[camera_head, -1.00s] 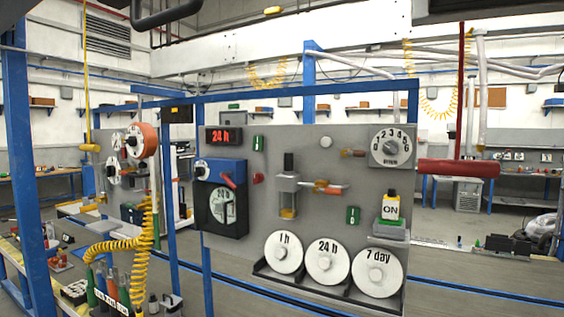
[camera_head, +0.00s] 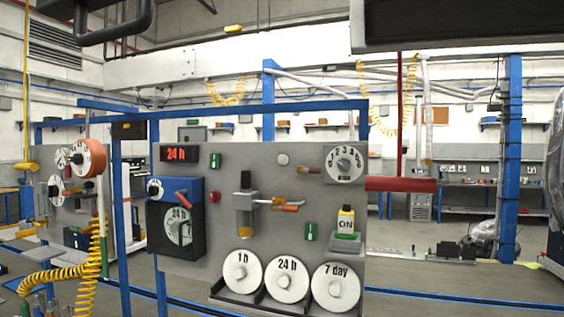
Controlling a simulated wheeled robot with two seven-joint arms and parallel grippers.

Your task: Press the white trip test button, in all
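A small round white button (camera_head: 283,159) sits near the top middle of the grey control panel (camera_head: 225,220). It is the only plain white round button I see there, and no label on it can be read. Neither of my grippers is in view.
The panel also carries a blue switch box (camera_head: 176,190), a red button (camera_head: 215,197), a protruding valve (camera_head: 245,205), a yellow "ON" switch (camera_head: 346,221) and white "1 h", "24 h" and "7 day" discs (camera_head: 287,281). Blue framing (camera_head: 230,109) surrounds it.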

